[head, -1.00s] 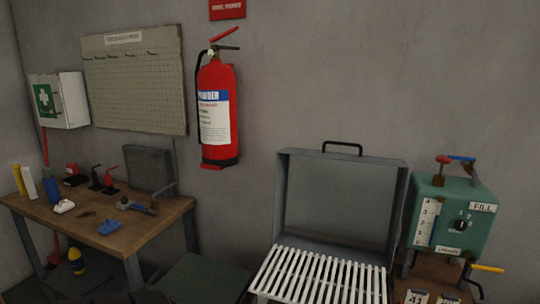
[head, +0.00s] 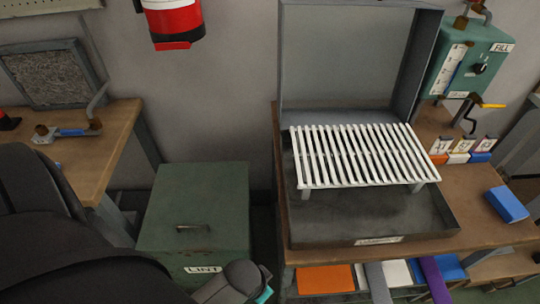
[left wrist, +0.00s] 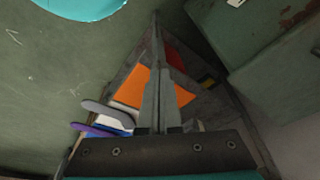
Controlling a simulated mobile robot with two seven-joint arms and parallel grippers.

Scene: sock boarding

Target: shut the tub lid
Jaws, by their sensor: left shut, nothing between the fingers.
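The grey metal tub (head: 320,243) stands on the wooden bench at the right in the head view. Its lid (head: 345,55) is open, standing upright along the tub's back edge. The lid's top edge is cut off by the frame. A white slatted rack (head: 362,156) stands in the tub. My left arm comes in low at the left of the head view, below and left of the tub; its fingertips do not show there. In the left wrist view my left gripper (left wrist: 158,60) has its fingers together, with nothing between them. My right gripper is in neither view.
A green lint bin (head: 195,215) stands left of the tub's bench (head: 470,195). Orange, white, blue and purple pieces lie under the bench top; the orange one (left wrist: 140,88) shows in the left wrist view. A green fill unit (head: 475,55) and a blue block (head: 507,204) are at the right.

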